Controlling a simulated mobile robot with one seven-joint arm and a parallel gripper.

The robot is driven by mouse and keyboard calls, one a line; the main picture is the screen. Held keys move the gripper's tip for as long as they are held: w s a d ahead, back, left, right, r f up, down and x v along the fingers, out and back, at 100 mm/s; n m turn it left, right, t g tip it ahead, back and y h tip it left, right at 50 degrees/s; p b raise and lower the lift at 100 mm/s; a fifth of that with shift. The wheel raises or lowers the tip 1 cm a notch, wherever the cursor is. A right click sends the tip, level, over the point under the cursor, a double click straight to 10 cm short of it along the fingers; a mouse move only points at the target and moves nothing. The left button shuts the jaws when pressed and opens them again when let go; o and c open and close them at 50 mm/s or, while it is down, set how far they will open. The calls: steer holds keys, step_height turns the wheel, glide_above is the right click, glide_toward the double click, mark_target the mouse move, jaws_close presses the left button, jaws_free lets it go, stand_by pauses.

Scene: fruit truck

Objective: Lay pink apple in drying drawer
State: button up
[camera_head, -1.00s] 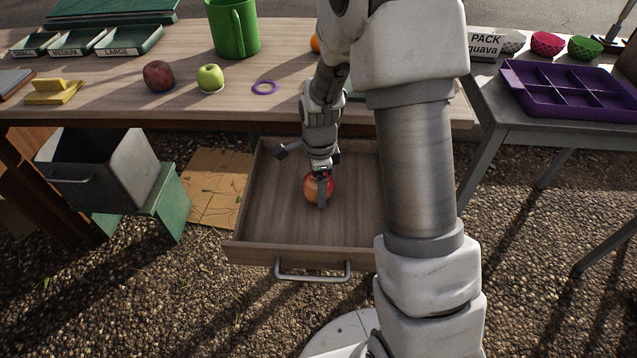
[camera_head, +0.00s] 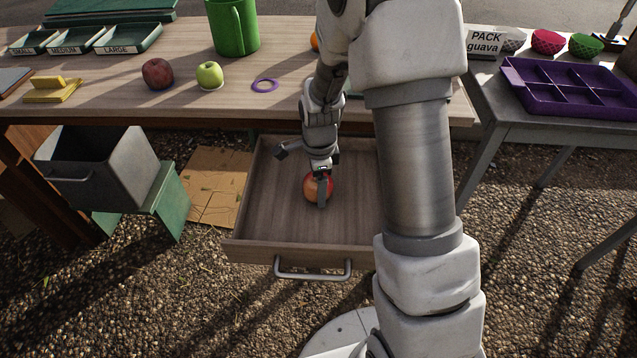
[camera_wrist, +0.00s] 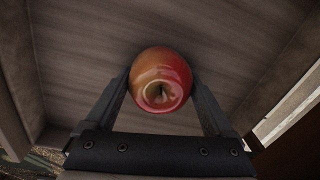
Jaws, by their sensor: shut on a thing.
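The pink apple (camera_head: 312,187), red and orange, is inside the open drying drawer (camera_head: 262,220), near its middle. The wooden drawer is pulled out from under the table. My gripper (camera_head: 320,190) reaches down into the drawer and is shut on the apple. In the wrist view, the apple (camera_wrist: 161,80) sits between both fingers of my gripper (camera_wrist: 160,95), with its dimpled end facing the camera. The drawer's wooden floor (camera_wrist: 100,40) shows behind it. I cannot tell whether the apple touches the drawer floor.
A dark red apple (camera_head: 157,73), a green apple (camera_head: 210,75), a purple ring (camera_head: 265,85) and a green mug (camera_head: 233,27) stand on the table. A grey bin (camera_head: 125,165) is left of the drawer. A purple divided tray (camera_head: 515,75) lies on the right table.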

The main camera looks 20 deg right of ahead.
steer(key=o, duration=1.3)
steer(key=shift+c, duration=0.2)
steer(key=shift+f, duration=0.1)
steer(key=shift+r+p, duration=4.1)
steer(key=shift+r, duration=1.05)
